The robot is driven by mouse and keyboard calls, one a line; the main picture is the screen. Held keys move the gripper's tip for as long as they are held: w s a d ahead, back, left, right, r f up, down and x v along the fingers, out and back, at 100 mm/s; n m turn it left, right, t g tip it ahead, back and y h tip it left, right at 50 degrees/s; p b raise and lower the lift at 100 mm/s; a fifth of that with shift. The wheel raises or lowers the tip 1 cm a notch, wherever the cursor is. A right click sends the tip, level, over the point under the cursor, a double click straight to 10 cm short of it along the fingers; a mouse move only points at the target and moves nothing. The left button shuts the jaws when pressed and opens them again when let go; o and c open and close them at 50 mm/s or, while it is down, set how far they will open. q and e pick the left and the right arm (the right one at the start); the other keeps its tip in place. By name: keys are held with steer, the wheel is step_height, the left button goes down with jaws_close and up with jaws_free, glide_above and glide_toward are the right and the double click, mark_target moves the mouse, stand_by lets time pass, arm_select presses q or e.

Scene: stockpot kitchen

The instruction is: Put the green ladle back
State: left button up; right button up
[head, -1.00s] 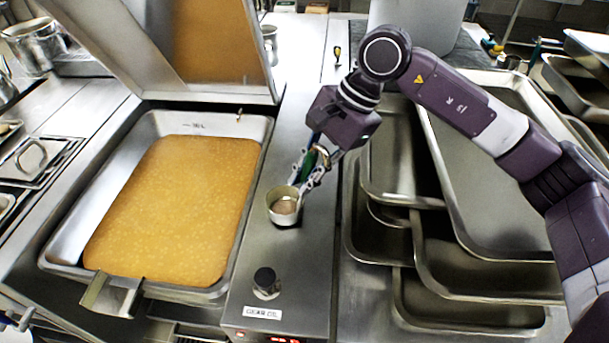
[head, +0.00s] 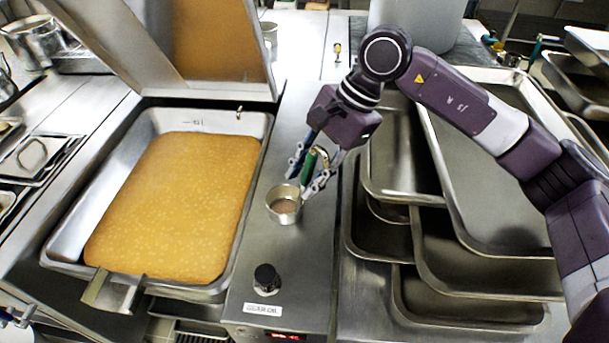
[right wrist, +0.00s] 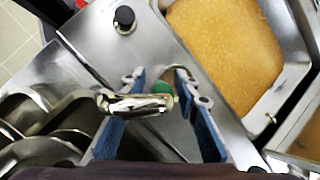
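The green ladle (head: 307,166) is between the fingers of my right gripper (head: 308,176), its green handle tilted. The gripper is open; its fingers stand apart on either side of the handle. In the right wrist view, the green handle (right wrist: 161,89) and a shiny metal part (right wrist: 135,103) show between the spread blue-padded fingers. A small round metal cup (head: 284,212) sits on the narrow steel strip just below the fingertips. I cannot tell whether it is the ladle's bowl or a separate cup. A small blue and metal part at the lower left edge may belong to my left gripper.
A tilting pan (head: 60,250) full of orange-brown food is left of the strip, its lid raised behind. A black knob (head: 266,278) and a label are in front. Stacked steel trays (head: 440,245) crowd the right. The strip around the cup is mostly clear.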

steer(key=b+v, duration=0.3)
steer(key=v, duration=0.8)
steer(key=shift+r, duration=0.3)
steer(key=shift+d, duration=0.1)
